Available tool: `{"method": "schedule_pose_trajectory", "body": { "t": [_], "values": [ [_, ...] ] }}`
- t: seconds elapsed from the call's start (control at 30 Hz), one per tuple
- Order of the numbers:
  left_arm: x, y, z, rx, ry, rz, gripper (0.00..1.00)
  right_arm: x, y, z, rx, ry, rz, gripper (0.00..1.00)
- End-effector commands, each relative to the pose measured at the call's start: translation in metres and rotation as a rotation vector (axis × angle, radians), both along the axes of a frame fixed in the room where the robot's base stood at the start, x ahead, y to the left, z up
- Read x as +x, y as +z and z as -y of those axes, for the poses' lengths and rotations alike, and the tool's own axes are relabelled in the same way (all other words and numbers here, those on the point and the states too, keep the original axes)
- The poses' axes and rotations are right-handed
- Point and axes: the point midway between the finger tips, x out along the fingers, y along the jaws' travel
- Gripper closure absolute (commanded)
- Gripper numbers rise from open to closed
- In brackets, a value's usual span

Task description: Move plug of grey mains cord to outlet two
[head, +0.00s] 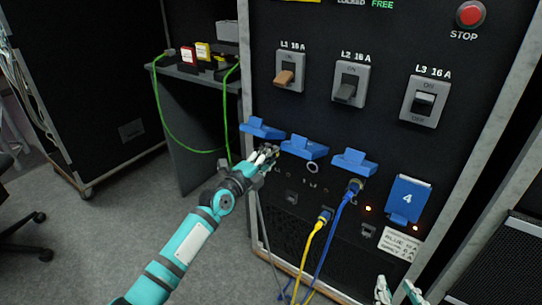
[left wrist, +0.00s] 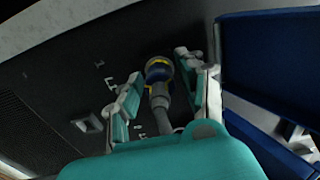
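The plug of the grey mains cord (left wrist: 158,95) shows in the left wrist view, its far end at a round blue and yellow fitting on the black panel. My left gripper (head: 268,153) is below the leftmost raised blue lid (head: 262,130). Its fingers (left wrist: 165,92) stand on both sides of the plug with gaps visible, so it looks open. The grey cord (head: 263,220) hangs down below the gripper. Outlet two's blue lid (head: 304,148) is raised; a pale ring shows beneath it and no plug is visible there. My right gripper (head: 398,292) is open and empty at the bottom edge.
A blue cord's plug (head: 354,187) is under the third raised lid (head: 355,162). Lid 4 (head: 408,198) is down. A yellow cord (head: 314,242) hangs lower. Breaker switches (head: 348,84) and a red stop button (head: 470,14) are above. A side shelf (head: 195,75) holds green-corded items.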

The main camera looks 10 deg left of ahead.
Motion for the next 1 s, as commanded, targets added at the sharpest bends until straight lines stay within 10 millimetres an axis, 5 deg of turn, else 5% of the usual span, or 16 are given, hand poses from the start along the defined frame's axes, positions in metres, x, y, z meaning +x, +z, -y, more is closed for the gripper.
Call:
{"method": "schedule_pose_trajectory", "body": {
  "t": [0.27, 1.0],
  "values": [
    [0.0000, -0.0001, -0.0001, 0.000, 0.000, 0.000, 1.00, 0.0001, -0.0008, -0.0001, -0.001, 0.000, -0.005, 0.60],
    [0.0008, 0.0005, -0.0005, -0.297, 0.001, -0.107, 1.00, 0.0008, 0.0010, -0.0003, 0.001, 0.000, 0.004, 0.60]
  ]
}}
